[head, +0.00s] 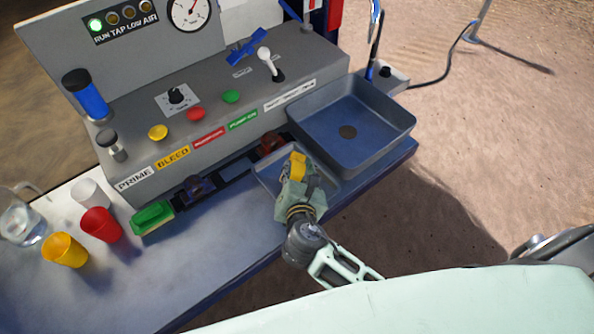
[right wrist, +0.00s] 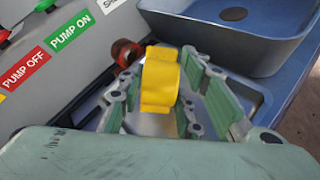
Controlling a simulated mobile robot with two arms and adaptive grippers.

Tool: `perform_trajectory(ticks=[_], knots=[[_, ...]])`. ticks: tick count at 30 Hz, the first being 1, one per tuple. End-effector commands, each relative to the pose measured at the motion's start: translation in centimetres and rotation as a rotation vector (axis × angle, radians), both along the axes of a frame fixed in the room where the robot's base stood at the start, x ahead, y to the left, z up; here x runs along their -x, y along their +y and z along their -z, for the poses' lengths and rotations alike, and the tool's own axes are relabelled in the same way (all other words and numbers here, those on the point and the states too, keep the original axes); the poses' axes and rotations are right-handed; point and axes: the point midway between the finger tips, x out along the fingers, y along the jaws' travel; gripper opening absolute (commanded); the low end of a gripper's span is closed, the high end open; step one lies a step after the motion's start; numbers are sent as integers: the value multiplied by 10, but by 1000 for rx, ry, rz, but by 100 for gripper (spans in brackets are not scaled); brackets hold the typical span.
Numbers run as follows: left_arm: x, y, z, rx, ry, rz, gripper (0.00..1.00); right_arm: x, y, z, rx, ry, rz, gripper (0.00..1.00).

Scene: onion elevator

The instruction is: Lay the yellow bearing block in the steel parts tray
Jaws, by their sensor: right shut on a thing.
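The yellow bearing block (head: 297,163) is held in my right gripper (head: 299,178), between its two fingers. The block also shows in the right wrist view (right wrist: 160,80), upright between the green-padded fingers. The steel parts tray (head: 264,178) is a shallow grey tray on the bench, in front of the console and beside the blue sink. The block and gripper are over the tray and hide much of its inside. I cannot tell whether the block touches the tray floor. My left gripper is not in view.
A deep blue-grey basin (head: 385,143) stands right behind the tray. A reddish-brown part (head: 271,143) sits at the tray's back edge. The control console (head: 210,110) rises behind. A green sponge-like block (head: 152,217) and a red cup (head: 100,225) are at left.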

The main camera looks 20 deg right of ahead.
Motion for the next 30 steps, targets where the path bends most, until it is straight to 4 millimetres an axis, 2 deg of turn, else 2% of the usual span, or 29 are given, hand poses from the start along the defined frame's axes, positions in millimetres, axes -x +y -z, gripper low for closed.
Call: perform_trajectory(ticks=[11,12,17,28,30], knots=[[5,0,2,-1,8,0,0,-1,0,3,0,-4,0,0],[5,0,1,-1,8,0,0,0,0,3,0,-1,0,36],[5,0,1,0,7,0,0,0,0,3,0,0,0,50],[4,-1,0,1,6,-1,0,0,0,-1,-1,-1,1,51],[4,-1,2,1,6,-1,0,6,2,-1,-1,0,-1,51]])
